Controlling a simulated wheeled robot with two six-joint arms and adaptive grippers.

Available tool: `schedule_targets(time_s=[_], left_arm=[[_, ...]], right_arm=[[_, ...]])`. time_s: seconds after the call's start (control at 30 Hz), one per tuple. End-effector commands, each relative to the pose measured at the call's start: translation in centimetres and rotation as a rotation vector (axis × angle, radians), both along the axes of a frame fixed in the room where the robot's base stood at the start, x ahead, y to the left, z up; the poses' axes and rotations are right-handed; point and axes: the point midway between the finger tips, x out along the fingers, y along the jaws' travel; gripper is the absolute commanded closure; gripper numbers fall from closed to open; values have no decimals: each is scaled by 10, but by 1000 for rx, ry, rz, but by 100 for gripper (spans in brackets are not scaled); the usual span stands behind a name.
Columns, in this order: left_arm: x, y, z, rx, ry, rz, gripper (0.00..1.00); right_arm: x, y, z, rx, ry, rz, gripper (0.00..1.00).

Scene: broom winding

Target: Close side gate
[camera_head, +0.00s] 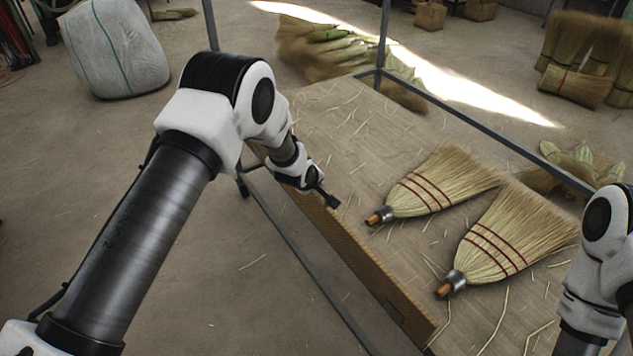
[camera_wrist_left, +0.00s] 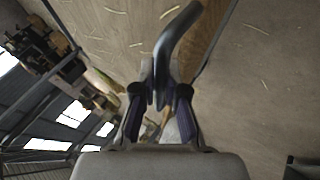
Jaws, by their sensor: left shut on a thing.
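The side gate (camera_head: 372,276) is a long brown wooden board along the left edge of the cart bed (camera_head: 345,150). It looks roughly upright; its exact angle and any gap at its ends are hard to tell. My left gripper (camera_head: 328,199) is at the board's top edge, near its middle. In the left wrist view my left gripper (camera_wrist_left: 160,98) is shut on a dark curved handle (camera_wrist_left: 176,42), with the wooden board (camera_wrist_left: 203,45) behind it. My right arm shows at the right edge of the head view; its gripper is out of frame.
Two brooms, one farther (camera_head: 440,185) and one nearer (camera_head: 510,240), lie on the straw-strewn bed. Grey metal posts and rails (camera_head: 480,130) frame the cart. A white wrapped bale (camera_head: 115,45) stands at the back left. Open floor (camera_head: 240,300) lies left of the gate.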

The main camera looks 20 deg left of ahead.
Motion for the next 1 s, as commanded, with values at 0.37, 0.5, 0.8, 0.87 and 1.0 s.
schedule_targets(time_s=[0.37, 0.5, 0.8, 0.87, 1.0], left_arm=[[2, -1, 2, 0, -7, 0, 100], [2, -1, 2, -1, -8, -1, 72], [1, 0, 1, 0, -4, 0, 63], [0, 0, 3, 0, -4, 0, 63], [-12, 0, 18, 0, -4, -1, 63]], right_arm=[[0, 0, 0, 0, 0, 0, 60], [0, 0, 1, 0, 0, 0, 60], [0, 0, 1, 0, 0, 0, 60], [0, 0, 1, 0, 0, 0, 60], [0, 0, 1, 0, 0, 0, 60]])
